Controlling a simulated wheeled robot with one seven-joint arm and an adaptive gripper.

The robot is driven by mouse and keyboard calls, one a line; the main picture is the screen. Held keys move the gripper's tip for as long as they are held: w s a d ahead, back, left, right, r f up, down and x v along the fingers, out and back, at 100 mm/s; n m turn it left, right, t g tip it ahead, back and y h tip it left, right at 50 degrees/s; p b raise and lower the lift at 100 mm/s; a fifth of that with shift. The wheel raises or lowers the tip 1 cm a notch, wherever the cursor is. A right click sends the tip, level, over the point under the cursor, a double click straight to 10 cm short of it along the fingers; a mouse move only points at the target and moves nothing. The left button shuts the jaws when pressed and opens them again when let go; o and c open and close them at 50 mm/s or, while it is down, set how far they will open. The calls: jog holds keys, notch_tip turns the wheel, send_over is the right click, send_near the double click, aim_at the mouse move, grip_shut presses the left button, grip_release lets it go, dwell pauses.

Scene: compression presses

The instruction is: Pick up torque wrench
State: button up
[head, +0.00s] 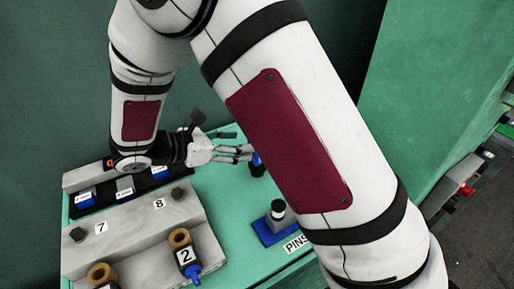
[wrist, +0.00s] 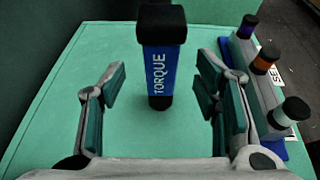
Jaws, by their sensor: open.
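The torque wrench (wrist: 160,75) stands upright on the green tabletop in the wrist view. It has a blue body lettered TORQUE, a black cap and a black lower end. My gripper (wrist: 161,88) is open, with one finger on each side of the wrench and visible gaps between. The wrench appears between or just beyond the fingertips; the exact depth is hard to tell. In the head view my gripper (head: 243,152) reaches to a small blue and black part of the wrench (head: 257,166), mostly hidden behind my arm.
A blue pin rack (wrist: 275,141) with several capped pins stands close to my right finger in the wrist view. In the head view a grey numbered block (head: 130,222) with brown-ringed tools (head: 180,238) stands at the front left. Bare green tabletop (head: 228,215) lies between.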

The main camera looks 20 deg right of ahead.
jog(key=x, duration=0.7)
jog(key=shift+c, duration=0.3)
jog(key=shift+r, duration=0.1)
grip_shut()
